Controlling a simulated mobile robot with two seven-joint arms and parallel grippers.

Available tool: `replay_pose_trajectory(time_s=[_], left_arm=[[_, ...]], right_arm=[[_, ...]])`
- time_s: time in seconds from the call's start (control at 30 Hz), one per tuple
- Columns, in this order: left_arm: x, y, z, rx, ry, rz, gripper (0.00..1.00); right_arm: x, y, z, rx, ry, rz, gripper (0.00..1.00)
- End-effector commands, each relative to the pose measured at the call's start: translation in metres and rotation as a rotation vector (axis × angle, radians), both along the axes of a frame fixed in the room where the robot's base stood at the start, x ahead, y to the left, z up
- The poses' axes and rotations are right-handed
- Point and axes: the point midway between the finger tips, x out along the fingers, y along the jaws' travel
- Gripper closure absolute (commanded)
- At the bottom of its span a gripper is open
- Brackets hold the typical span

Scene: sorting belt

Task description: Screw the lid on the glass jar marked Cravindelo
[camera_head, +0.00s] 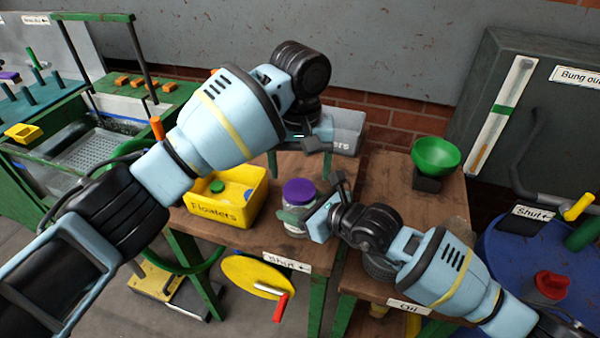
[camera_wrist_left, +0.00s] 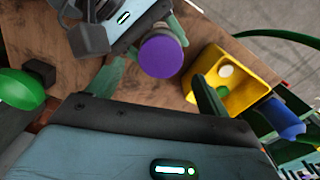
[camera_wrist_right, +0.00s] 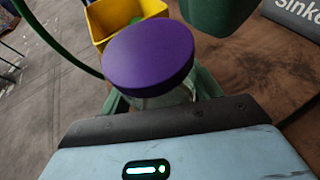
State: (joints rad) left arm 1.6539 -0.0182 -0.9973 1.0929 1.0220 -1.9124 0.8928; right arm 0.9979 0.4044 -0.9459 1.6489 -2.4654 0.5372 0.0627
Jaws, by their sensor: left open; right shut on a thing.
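The glass jar (camera_head: 294,229) stands on the brown bench, with a purple lid (camera_head: 299,191) over its mouth. The lid appears level in the right wrist view (camera_wrist_right: 150,55); how tightly it sits cannot be seen. No name on the jar can be read. My right gripper (camera_head: 306,217) is shut on the jar's glass body from the right, below the lid. My left gripper (camera_head: 308,142) is open and empty, above and behind the jar. In the left wrist view the lid (camera_wrist_left: 161,56) lies between and beyond its spread fingers.
A yellow box marked Floaters (camera_head: 222,208) holds green and white pieces left of the jar. A grey box (camera_head: 347,130) stands behind, partly hidden by my left gripper. A green bowl (camera_head: 436,155) stands to the right. A yellow wheel (camera_head: 250,275) hangs below the bench front.

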Motion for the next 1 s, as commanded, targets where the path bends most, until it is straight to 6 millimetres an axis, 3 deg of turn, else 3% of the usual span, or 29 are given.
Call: replay_pose_trajectory(time_s=[0.27, 0.7, 1.0], left_arm=[[0.001, 0.001, 0.000, 0.001, 0.000, 0.016, 0.18], [0.001, 0.001, 0.029, 0.001, 0.000, 0.428, 0.18], [0.000, 0.001, 0.034, 0.002, 0.001, 0.512, 0.18]], right_arm=[[0.001, -0.001, 0.000, -0.001, 0.000, -0.002, 1.00], [0.001, -0.001, 0.000, -0.002, 0.000, -0.003, 1.00], [0.001, -0.001, 0.000, -0.002, 0.000, -0.003, 1.00]])
